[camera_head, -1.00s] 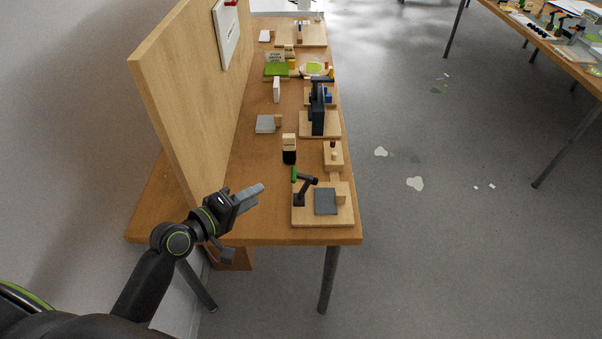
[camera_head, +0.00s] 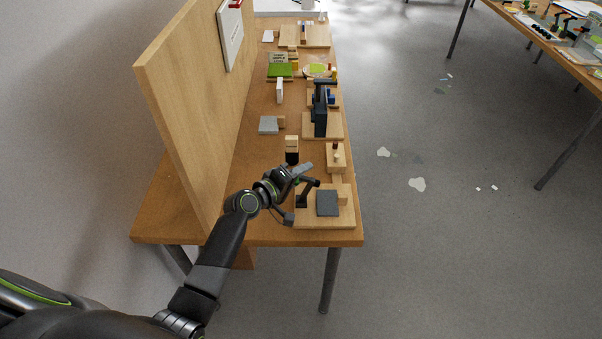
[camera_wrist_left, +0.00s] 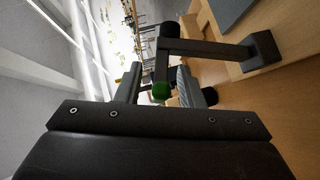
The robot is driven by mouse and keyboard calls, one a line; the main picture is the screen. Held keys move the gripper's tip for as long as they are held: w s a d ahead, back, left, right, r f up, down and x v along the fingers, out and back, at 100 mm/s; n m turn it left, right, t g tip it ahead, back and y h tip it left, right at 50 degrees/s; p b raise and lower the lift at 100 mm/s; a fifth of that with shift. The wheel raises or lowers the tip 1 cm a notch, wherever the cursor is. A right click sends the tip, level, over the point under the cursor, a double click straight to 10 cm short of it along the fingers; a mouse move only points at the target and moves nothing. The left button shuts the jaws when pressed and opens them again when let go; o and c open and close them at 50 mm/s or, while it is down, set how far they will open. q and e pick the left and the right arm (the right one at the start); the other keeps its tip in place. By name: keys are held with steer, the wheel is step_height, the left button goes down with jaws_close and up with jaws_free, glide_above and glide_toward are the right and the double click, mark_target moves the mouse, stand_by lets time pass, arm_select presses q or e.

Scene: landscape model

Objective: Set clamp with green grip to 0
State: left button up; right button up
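The clamp (camera_head: 312,184) is a dark lever with a green grip, mounted on a light wooden board (camera_head: 318,219) near the table's front edge. My left gripper (camera_head: 297,192) is open at the clamp's left side and hides most of the green grip in the head view. In the left wrist view, the green grip (camera_wrist_left: 160,91) shows its round end between my two fingers, with gaps visible on both sides. The clamp's dark bar (camera_wrist_left: 208,49) runs right to a dark block on the wood. My right gripper is in neither view.
A grey plate (camera_head: 327,203) lies on the same board. A black and wooden block (camera_head: 292,151) stands just behind the clamp. A tall wooden panel (camera_head: 190,105) rises on the left. More boards with devices line the table farther back.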

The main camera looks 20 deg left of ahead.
arm_select(q)
steer(key=shift+w, duration=0.15)
steer(key=shift+c, duration=0.2)
jaws_close()
steer(key=shift+d, duration=0.1)
